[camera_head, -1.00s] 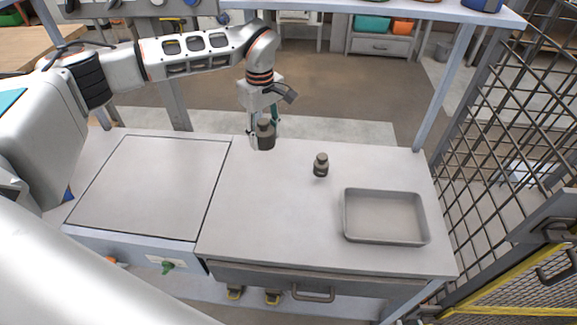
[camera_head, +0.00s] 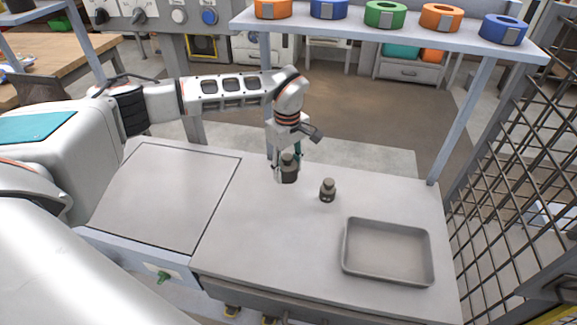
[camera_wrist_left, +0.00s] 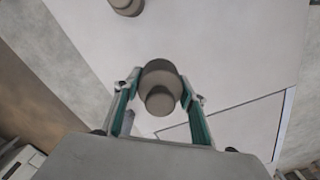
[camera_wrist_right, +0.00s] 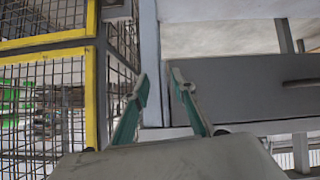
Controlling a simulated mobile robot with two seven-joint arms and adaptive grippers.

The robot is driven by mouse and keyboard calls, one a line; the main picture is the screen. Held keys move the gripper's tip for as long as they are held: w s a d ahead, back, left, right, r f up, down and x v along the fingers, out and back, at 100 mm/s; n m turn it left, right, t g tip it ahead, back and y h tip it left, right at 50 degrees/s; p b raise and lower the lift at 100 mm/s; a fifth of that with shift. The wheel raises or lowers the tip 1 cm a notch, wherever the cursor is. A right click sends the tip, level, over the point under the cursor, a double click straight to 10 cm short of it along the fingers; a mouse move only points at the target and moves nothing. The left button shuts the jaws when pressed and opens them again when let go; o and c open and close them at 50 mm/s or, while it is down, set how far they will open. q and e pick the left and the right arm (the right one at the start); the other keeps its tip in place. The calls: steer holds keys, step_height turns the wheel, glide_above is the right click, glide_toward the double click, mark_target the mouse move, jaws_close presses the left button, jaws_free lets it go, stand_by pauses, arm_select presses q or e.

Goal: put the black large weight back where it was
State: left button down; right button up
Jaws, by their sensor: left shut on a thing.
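My left gripper (camera_wrist_left: 161,84) is shut on a dark grey-black large weight (camera_head: 287,173), a knobbed cylinder held upright. The large weight also shows between the teal fingers in the left wrist view (camera_wrist_left: 161,98). It is over the back middle part of the table (camera_head: 262,232); I cannot tell whether its base touches the top. A smaller dark weight (camera_head: 327,191) stands upright on the table, just right of the held one and apart from it. My right gripper (camera_wrist_right: 160,85) is open and empty, facing a grey drawer front.
An empty grey metal tray (camera_head: 388,277) lies at the right of the table. A square plate (camera_head: 165,195) is at the left. A shelf (camera_head: 385,37) with coloured rolls spans the back, and a mesh fence (camera_head: 520,190) stands on the right. The table's front middle is clear.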

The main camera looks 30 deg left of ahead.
mark_target(288, 156)
arm_select(q)
steer(key=shift+f, duration=2.65)
steer(key=shift+w, duration=0.1)
steer(key=shift+f+b, duration=0.2)
steer(key=shift+b, duration=0.1)
steer(key=c, duration=1.2)
jaws_free()
steer(key=shift+f, duration=0.1)
steer(key=shift+c, duration=0.2)
step_height(288, 156, up, 11)
steer(key=shift+r+p, duration=0.1)
steer(key=shift+p, duration=0.5)
steer(key=shift+r, duration=0.5)
